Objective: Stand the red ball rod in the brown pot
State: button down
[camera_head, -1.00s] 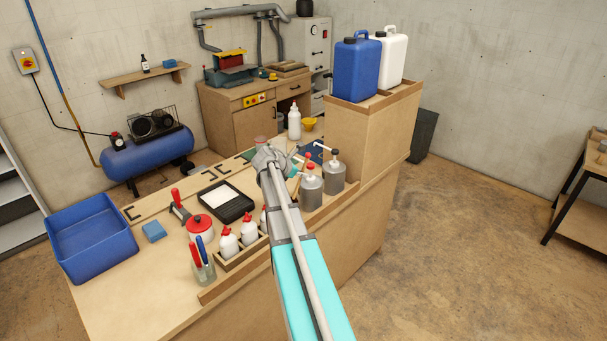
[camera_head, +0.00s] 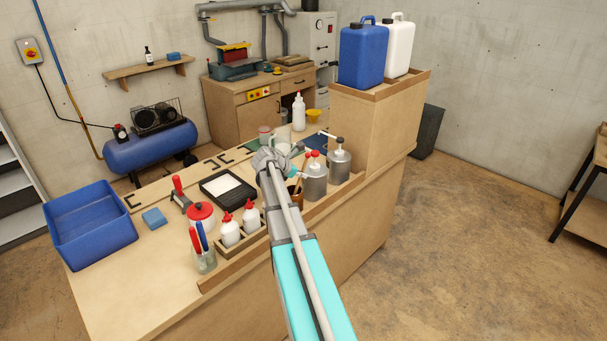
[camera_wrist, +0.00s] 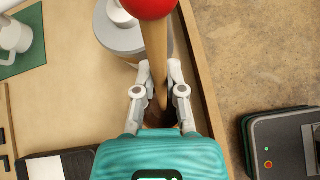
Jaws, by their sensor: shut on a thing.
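The red ball rod is a pale wooden rod (camera_wrist: 155,45) with a red ball (camera_wrist: 149,4) at its top, cut by the upper edge of the wrist view. My gripper (camera_wrist: 158,88) is shut on the rod below the ball. The rod's lower part runs down between the fingers towards a dark brown shape, partly hidden by my gripper. In the head view the brown pot (camera_head: 297,195) stands on the bench beside my gripper, partly hidden by my arm. The rod slants above it; I cannot tell whether its lower end is inside the pot.
Grey pump cans (camera_head: 315,186) stand just right of the pot, close to the rod. A rack of white red-capped bottles (camera_head: 230,234), a black tray (camera_head: 228,188) and a blue bin (camera_head: 92,232) are to the left. The bench edge is close on the right.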

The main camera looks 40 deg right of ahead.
jog(key=shift+w+a+f+b, duration=0.1)
jog(key=shift+a+f+b, duration=0.1)
jog(key=shift+f+b, duration=0.3)
jog(key=shift+f, duration=0.15)
jog(key=c, duration=0.6)
grip_release()
jog(key=shift+c, duration=0.2)
dwell(0.6)
